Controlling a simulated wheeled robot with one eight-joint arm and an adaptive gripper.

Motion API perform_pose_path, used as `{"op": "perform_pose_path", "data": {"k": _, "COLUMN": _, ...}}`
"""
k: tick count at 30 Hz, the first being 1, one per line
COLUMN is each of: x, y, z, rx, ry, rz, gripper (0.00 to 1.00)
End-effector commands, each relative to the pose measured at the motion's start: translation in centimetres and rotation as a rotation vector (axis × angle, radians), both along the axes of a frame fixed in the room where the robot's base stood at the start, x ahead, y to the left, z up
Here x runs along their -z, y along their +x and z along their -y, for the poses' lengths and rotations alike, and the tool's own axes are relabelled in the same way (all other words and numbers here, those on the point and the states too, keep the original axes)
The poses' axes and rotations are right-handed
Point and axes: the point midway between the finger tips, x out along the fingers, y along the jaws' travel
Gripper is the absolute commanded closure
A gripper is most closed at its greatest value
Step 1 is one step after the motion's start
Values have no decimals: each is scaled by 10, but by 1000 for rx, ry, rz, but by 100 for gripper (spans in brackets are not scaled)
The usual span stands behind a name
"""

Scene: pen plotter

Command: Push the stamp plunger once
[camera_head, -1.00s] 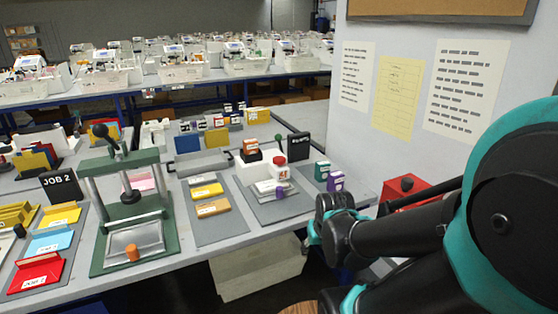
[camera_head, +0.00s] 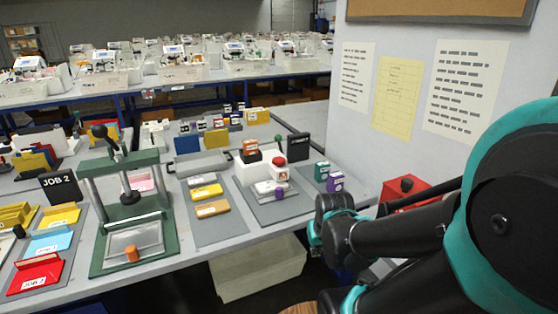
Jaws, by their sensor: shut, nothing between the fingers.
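A white stamp device (camera_head: 250,172) stands on a grey mat toward the right of the bench. It has a round red knob (camera_head: 278,160) on top, which looks like the stamp plunger. A small purple piece (camera_head: 281,192) sits at its front. My gripper (camera_head: 313,236) is shut and empty. It is beyond the bench's front edge, right of and nearer than the stamp device, and clear of the knob. My arm partly hides its fingers.
A green press (camera_head: 165,236) with a black-knobbed lever stands to the left. Colored blocks (camera_head: 206,191) lie between it and the stamp device. Small stamps (camera_head: 334,182) and a black sign (camera_head: 299,147) stand right of the device. A red box (camera_head: 405,188) is near my arm.

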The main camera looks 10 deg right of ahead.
Motion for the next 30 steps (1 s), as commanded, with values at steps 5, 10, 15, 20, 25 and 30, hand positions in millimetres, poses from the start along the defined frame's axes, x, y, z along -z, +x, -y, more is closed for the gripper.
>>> {"op": "perform_pose_path", "data": {"k": 5, "x": 0, "y": 0, "z": 0, "rx": 0, "ry": 0, "rz": 0, "gripper": 100}}
{"op": "perform_pose_path", "data": {"k": 10, "x": 0, "y": 0, "z": 0, "rx": 0, "ry": 0, "rz": 0, "gripper": 100}}
{"op": "perform_pose_path", "data": {"k": 15, "x": 0, "y": 0, "z": 0, "rx": 0, "ry": 0, "rz": 0, "gripper": 100}}
{"op": "perform_pose_path", "data": {"k": 20, "x": 0, "y": 0, "z": 0, "rx": 0, "ry": 0, "rz": 0, "gripper": 100}}
{"op": "perform_pose_path", "data": {"k": 25, "x": 0, "y": 0, "z": 0, "rx": 0, "ry": 0, "rz": 0, "gripper": 100}}
{"op": "perform_pose_path", "data": {"k": 30, "x": -3, "y": 6, "z": -1, "rx": 3, "ry": 6, "rz": 5, "gripper": 100}}
